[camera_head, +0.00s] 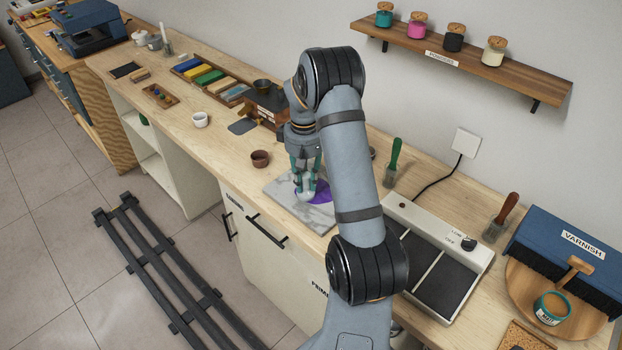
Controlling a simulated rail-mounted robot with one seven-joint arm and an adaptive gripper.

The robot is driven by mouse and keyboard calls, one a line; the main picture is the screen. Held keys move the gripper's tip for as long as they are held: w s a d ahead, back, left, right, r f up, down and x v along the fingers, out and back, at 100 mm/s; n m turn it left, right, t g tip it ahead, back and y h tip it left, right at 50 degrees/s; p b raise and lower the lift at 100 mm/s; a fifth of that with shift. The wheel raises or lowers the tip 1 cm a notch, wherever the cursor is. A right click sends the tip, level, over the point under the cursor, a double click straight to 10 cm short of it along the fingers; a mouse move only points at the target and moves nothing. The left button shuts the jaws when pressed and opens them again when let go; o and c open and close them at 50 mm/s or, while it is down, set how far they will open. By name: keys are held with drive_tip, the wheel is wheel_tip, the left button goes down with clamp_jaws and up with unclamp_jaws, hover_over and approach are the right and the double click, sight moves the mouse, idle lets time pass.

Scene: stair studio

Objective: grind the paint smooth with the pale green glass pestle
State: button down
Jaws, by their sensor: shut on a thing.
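My gripper (305,163) points down over the grey marble slab (288,196) on the wooden counter. It is shut on the pale green glass pestle (305,193), whose pale base is at the slab's surface. I cannot tell whether the base touches the slab. Purple paint (322,192) lies on the slab just right of the pestle. Part of the paint is hidden behind my arm and the pestle.
A small brown bowl (260,159) stands left of the slab. A hotplate-like unit (440,262) and a green-handled brush (393,160) are to the right. A white cup (200,119) is farther left. A shelf of pigment jars (460,50) hangs on the wall.

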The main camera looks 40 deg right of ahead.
sight(303, 176)
drive_tip(key=shift+a+f, duration=0.1)
drive_tip(key=shift+a, duration=0.35)
wheel_tip(303, 176, up, 3)
drive_tip(key=shift+r+p, duration=0.1)
drive_tip(key=shift+p, duration=0.75)
drive_tip(key=shift+d+r+p, duration=0.1)
drive_tip(key=shift+r+p, duration=2.05)
drive_tip(key=shift+r, duration=0.55)
